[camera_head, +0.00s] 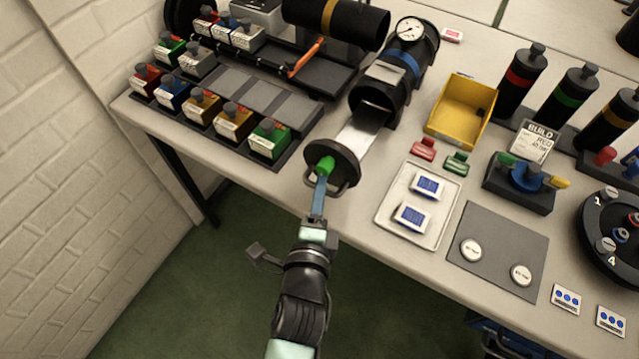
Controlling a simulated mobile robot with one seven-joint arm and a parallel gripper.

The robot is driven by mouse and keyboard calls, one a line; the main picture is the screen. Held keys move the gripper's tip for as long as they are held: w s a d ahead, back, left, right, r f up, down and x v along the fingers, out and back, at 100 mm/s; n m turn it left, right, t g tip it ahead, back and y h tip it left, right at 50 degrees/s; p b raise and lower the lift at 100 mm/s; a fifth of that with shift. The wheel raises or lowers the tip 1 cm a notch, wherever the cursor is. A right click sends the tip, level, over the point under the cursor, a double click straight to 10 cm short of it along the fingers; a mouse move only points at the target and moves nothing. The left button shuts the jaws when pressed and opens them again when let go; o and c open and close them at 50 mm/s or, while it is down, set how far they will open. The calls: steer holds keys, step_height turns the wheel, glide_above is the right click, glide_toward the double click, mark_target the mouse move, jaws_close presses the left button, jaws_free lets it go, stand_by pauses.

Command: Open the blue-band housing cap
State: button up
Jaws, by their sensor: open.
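The blue-band housing (376,98) is a black cylinder lying on the bench, with a blue band (402,66) and a round gauge (410,29) at its far end. Its round black cap (345,155) stands apart from the near end, toward the bench's front edge. A shiny silver tray-like piece (361,132) spans the gap between cap and housing. My gripper (321,182) is open at the cap's front face, by a green piece there. Whether its fingers touch the handle, I cannot tell.
Left of the housing is a rack of small coloured boxes (201,103). To the right are a yellow bin (459,108), a white tray (403,231) with blue-faced parts, a grey mat (496,270) and banded black cylinders (522,77). A brick wall (60,150) bounds the left.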

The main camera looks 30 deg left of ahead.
steer(key=b+v, duration=0.1)
steer(key=v, duration=1.2)
stand_by(0.4)
steer(key=w+d+r+n+t+p, duration=0.1)
steer(key=w+r+n+t+p, duration=0.3)
steer(key=r, duration=0.7)
steer(key=w+d+r+n, duration=0.1)
steer(key=w+r+n, duration=0.1)
steer(key=w+r, duration=0.65)
steer(key=w+d+r+n+t+p, duration=0.1)
steer(key=w+r+n+t+p, duration=0.15)
steer(key=r, duration=1.15)
steer(key=s+d+r+n+t+h+p, duration=0.1)
steer(key=s+d+r+n+t+h, duration=0.1)
steer(key=r, duration=0.8)
steer(key=s+d+r+n+t+h+p, duration=0.1)
steer(key=d+r, duration=0.3)
steer(key=r, duration=0.6)
steer(key=s+d+r+n+t+h+p, duration=0.1)
steer(key=s+d+r+n+t+h, duration=0.1)
steer(key=r, duration=0.8)
steer(key=shift+s+d+n+t+h, duration=0.3)
steer(key=shift+s+d+n+t, duration=0.1)
steer(key=shift+s+n+t, duration=0.25)
steer(key=shift+f, duration=0.15)
